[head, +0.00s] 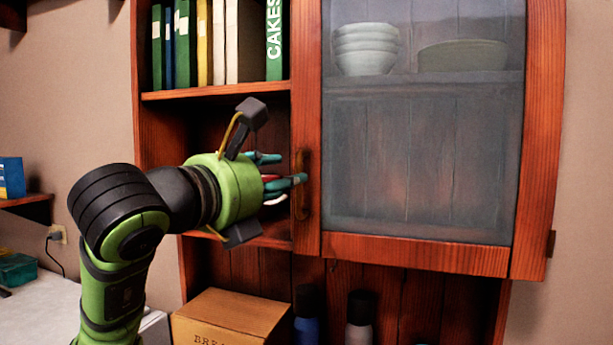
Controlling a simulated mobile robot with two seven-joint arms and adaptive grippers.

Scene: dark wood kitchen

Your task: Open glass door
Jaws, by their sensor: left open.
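The glass door (425,160) has a reddish wood frame and a grey see-through pane. It fills the right half of the wall cabinet and looks shut or nearly so. Its upright dark handle (302,185) is on the left side of the frame. My left gripper (262,178) is just left of the handle, pointing right, with its dark fingers spread wide above and below. Teal parts between the fingers reach up to the handle or overlap it; I cannot tell whether they touch. My right gripper is not in view.
Books (215,45) stand on the open shelf (215,91) at upper left. Bowls (366,50) show behind the glass. Below are a wooden bread box (230,318) and dark-capped bottles (360,320). A hinge (551,243) is at the door's right edge.

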